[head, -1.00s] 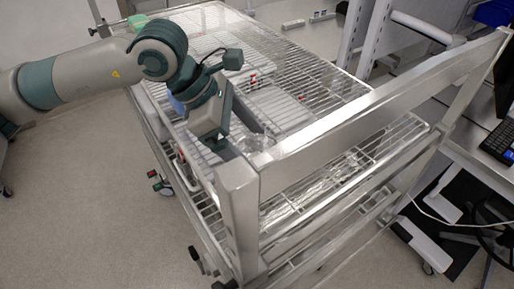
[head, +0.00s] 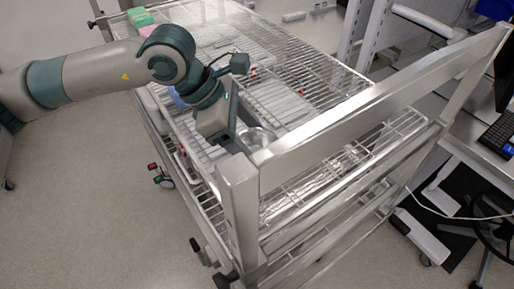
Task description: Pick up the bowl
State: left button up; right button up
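A shiny metal bowl (head: 257,138) sits on the wire rack of the metal cart, close behind the cart's near end frame. Its left part is hidden behind my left gripper (head: 228,146), which points down at the bowl's left side. The fingertips are partly hidden and blend with the rack, so I cannot tell whether they are open or touch the bowl. My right gripper is not in view.
The wire-rack cart (head: 310,60) has a thick metal end frame (head: 375,105) rising just in front of the bowl. Green and pink items (head: 139,18) lie at the rack's far left. A desk with a keyboard (head: 500,135) stands at right. Floor at left is clear.

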pick_arm(q)
jog(key=shift+r+b, duration=0.4)
jog(key=shift+r, duration=0.05)
notch_tip(320, 180, up, 9)
jog(key=b, duration=0.4)
dwell(0.4)
